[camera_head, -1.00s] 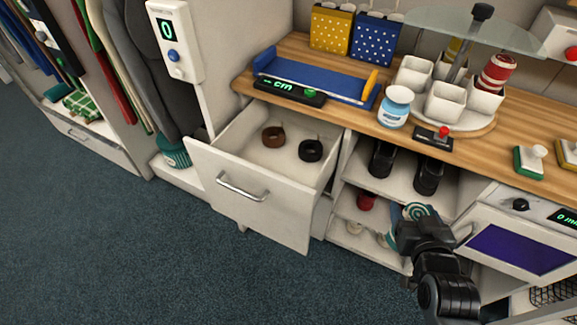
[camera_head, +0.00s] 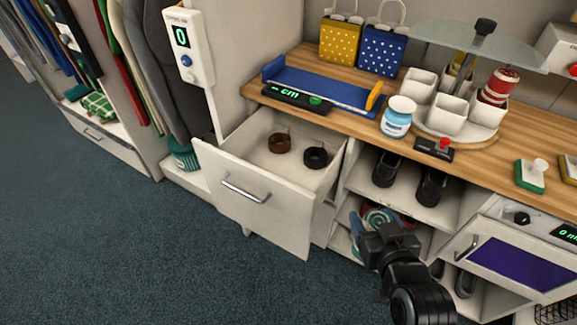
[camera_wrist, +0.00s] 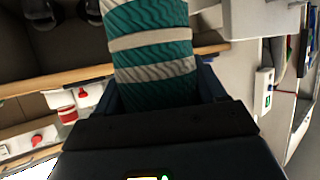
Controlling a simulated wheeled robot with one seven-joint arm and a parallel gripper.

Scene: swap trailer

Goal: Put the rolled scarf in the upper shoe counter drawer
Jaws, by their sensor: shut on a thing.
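My gripper (camera_head: 374,228) is shut on the rolled scarf (camera_head: 381,217), whose teal and cream spiral end shows in the head view. In the wrist view the teal and cream striped scarf (camera_wrist: 150,50) fills the space between the jaws. The gripper is in front of the open shelves, right of and apart from the drawer. The upper shoe counter drawer (camera_head: 248,192) is pulled open, with its handle (camera_head: 245,190) facing out. Inside it lie a brown coil (camera_head: 279,143) and a black coil (camera_head: 315,157), with bare floor around them.
Dark shoes (camera_head: 431,186) stand on the shelf right of the drawer. A blue tray (camera_head: 320,88), a blue-labelled jar (camera_head: 397,118) and a carousel of white cups (camera_head: 447,107) stand on the counter. A purple-windowed door (camera_head: 515,258) is at the right. Floor in front of the drawer is clear.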

